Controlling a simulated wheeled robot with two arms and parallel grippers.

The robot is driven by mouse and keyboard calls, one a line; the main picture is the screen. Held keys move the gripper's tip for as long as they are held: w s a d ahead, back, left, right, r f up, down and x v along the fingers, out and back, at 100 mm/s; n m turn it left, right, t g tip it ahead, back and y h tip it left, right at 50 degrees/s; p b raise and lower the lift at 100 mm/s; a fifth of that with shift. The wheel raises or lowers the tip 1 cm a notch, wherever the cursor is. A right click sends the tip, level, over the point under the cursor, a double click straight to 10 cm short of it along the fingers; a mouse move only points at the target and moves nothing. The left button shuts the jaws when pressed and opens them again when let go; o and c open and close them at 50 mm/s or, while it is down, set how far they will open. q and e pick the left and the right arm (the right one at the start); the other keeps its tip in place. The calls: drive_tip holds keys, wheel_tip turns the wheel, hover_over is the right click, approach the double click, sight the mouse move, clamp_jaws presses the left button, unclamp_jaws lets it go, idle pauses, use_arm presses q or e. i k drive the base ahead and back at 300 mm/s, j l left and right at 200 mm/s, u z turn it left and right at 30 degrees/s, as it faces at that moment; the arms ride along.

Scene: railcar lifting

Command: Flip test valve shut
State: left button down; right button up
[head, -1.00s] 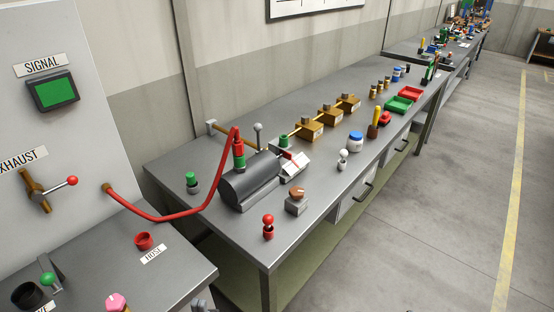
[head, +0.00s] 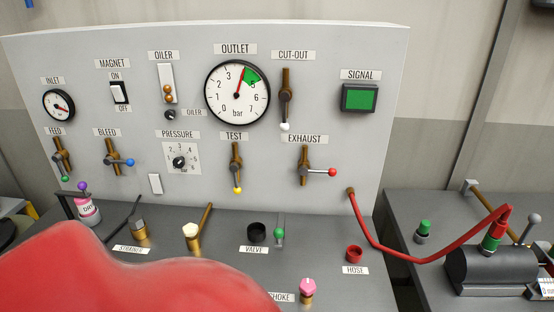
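The test valve (head: 236,158) is on the upright grey panel, under the TEST label and right of the pressure dial. It has a brass body, and its lever points straight down to a yellow knob (head: 237,190). The outlet gauge (head: 237,93) above it has its needle a little right of straight up, by the left edge of the green sector. Neither of my grippers is in view, and nothing touches the test valve.
The exhaust valve (head: 305,165), its red-knobbed lever pointing right, is beside the test valve. The bleed valve (head: 113,158) is farther left. A large blurred red shape close to the camera hides the bench's lower left. A red hose (head: 412,258) runs right.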

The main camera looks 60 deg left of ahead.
sight(234, 167)
drive_tip(key=u, duration=2.1)
drive_tip(key=i+j+u, duration=0.2)
drive_tip(key=i+j, duration=0.45)
drive_tip(key=i, duration=0.05)
